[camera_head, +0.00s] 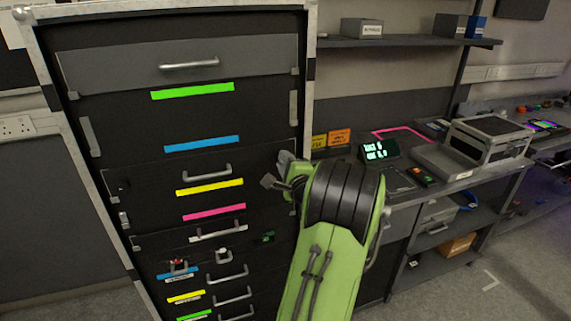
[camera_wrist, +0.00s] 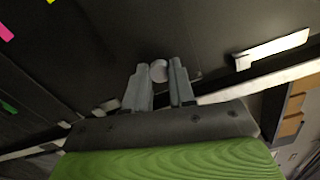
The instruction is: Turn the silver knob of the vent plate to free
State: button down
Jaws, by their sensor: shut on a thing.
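The silver knob (camera_wrist: 159,70) is a small round pale disc in the wrist view, set against a dark panel. My gripper (camera_wrist: 159,84) has one finger on each side of it and is shut on it. The dark surface around the knob seems to be the vent plate, but I cannot make out its edges or any marking for the knob's position. In the head view my green arm reaches to the right side of the black rack (camera_head: 113,115). The arm and wrist hide the knob there.
The rack front carries drawers with handles (camera_head: 189,65) and green, blue, yellow and pink strips. A pale fitting (camera_wrist: 272,48) lies right of the fingers in the wrist view. A bench (camera_head: 480,183) with a grey device (camera_head: 488,142) stands right of the rack. Floor at the lower right is clear.

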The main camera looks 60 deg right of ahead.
jog(key=c, duration=0.9)
grip_release()
jog(key=shift+c, duration=0.2)
jog(key=b+v, duration=0.5)
jog(key=v, duration=1)
jog(key=shift+s+a, duration=0.25)
jog(key=shift+a, duration=0.05)
